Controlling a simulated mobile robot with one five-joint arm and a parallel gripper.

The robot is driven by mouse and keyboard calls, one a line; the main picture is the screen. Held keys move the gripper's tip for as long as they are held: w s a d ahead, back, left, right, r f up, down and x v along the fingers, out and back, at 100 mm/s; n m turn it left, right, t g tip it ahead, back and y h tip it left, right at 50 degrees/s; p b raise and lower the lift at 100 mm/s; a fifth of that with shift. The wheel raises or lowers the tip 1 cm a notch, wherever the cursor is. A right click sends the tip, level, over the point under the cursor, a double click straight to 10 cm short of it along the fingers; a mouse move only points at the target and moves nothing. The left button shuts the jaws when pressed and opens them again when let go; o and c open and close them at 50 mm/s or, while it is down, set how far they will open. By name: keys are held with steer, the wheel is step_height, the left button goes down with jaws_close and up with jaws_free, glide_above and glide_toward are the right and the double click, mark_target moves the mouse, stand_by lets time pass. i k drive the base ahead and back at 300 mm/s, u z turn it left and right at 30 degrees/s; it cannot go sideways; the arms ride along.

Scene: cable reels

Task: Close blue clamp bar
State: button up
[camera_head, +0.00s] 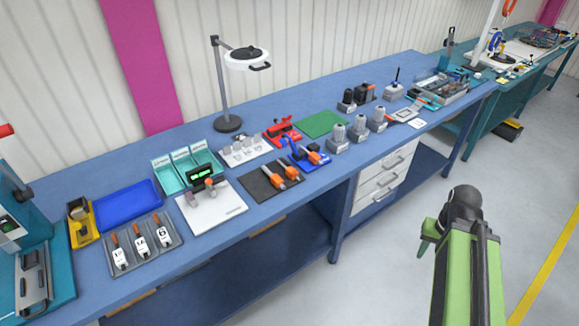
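The blue clamp fixture (307,160) sits on the blue workbench, right of centre. Its blue clamp bar (291,146) appears to be tilted up at the fixture's left side, apart from the base's right part. An orange-and-grey part (315,156) lies at the fixture. The fine hinge and latch details are too small to tell. My green and black arm (460,245) stands at the lower right, in front of the bench and well away from the clamp. No gripper fingers can be made out.
A red clamp fixture (281,131) stands just behind the blue one. A black mat (258,188) with orange-handled parts lies at its left front, and grey cylindrical parts (338,137) stand to its right. A lamp (229,122) rises behind. Floor before the bench is clear.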

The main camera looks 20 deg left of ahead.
mark_target(292, 145)
steer(key=z, duration=0.1)
steer(key=k, duration=0.35)
steer(key=u, duration=1.2)
steer(key=i, duration=1)
steer(key=u, duration=1.35)
steer(key=k, duration=0.45)
steer(key=u, duration=0.1)
steer(key=i, duration=0.45)
steer(key=u, duration=0.05)
